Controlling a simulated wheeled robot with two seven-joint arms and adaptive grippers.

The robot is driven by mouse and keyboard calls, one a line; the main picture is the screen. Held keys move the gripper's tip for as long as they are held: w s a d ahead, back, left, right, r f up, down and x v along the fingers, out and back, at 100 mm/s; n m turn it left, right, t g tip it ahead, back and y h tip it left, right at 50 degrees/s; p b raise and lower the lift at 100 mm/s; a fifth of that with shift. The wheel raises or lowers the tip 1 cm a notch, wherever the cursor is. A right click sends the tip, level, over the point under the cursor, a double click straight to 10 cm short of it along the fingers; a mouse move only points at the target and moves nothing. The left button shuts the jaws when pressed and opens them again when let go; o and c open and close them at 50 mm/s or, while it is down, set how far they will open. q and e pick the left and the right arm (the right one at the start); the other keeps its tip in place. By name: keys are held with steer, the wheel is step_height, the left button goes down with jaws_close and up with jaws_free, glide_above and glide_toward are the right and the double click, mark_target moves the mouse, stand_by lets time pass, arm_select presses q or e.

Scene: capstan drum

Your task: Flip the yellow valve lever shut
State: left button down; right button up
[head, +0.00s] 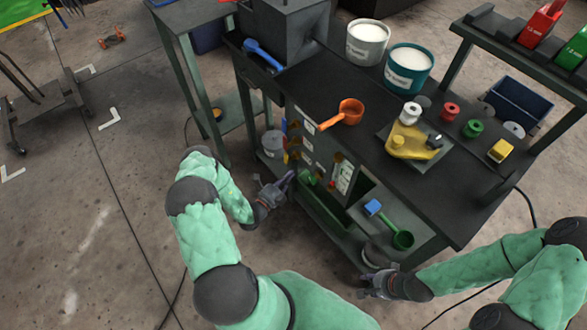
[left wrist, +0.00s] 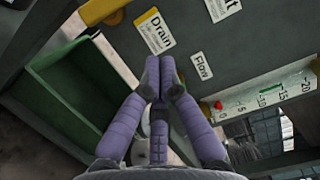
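My left gripper (head: 288,179) is just in front of the panel, below these parts. In the left wrist view its fingertips (left wrist: 159,68) are together and empty, near labels reading Drain (left wrist: 155,32) and Flow (left wrist: 201,65). My right gripper (head: 368,284) is low by the bench's right front.
A gauge strip (left wrist: 265,97) with a red knob lies right of my left fingers; a green bin (left wrist: 75,95) lies left. Orange ladle (head: 350,110) and pots stand on top.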

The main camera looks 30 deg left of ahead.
arm_select(q)
steer(key=s, duration=0.6)
steer(key=shift+s+a+p, duration=0.4)
steer(key=shift+a+p, duration=0.05)
steer(key=shift+f, duration=0.1)
